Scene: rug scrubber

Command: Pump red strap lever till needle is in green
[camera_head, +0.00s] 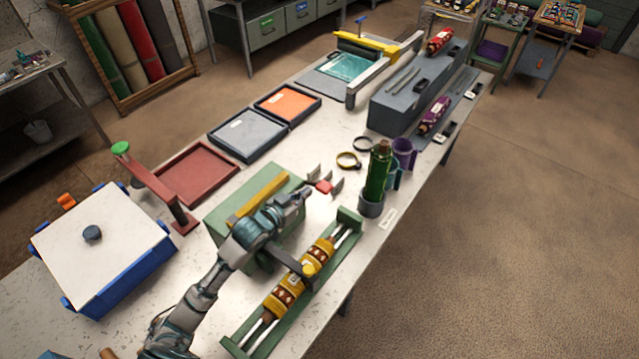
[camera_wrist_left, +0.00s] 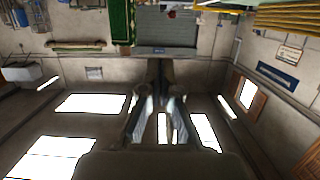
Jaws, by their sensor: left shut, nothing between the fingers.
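My left gripper (camera_head: 303,193) is shut and empty above the table, beside the green block with the yellow bar (camera_head: 258,200). Its fingers also show in the left wrist view (camera_wrist_left: 160,112), with only room and windows behind them. A small red piece (camera_head: 323,187) lies just right of the gripper among grey upright pieces; I cannot tell whether it is the strap lever or whether the gripper touches it. A patterned yellow roll (camera_head: 283,298) lies in a green frame (camera_head: 252,335) below my forearm. I see no needle or green gauge zone clearly. My right gripper is not in view.
A red post with a green knob (camera_head: 121,149) stands by a red tray (camera_head: 196,172). A blue box with a white lid (camera_head: 105,255) is at left. A green bottle (camera_head: 379,172) and purple cup (camera_head: 404,150) stand at the table's right edge. Grey and orange trays (camera_head: 287,102) lie behind.

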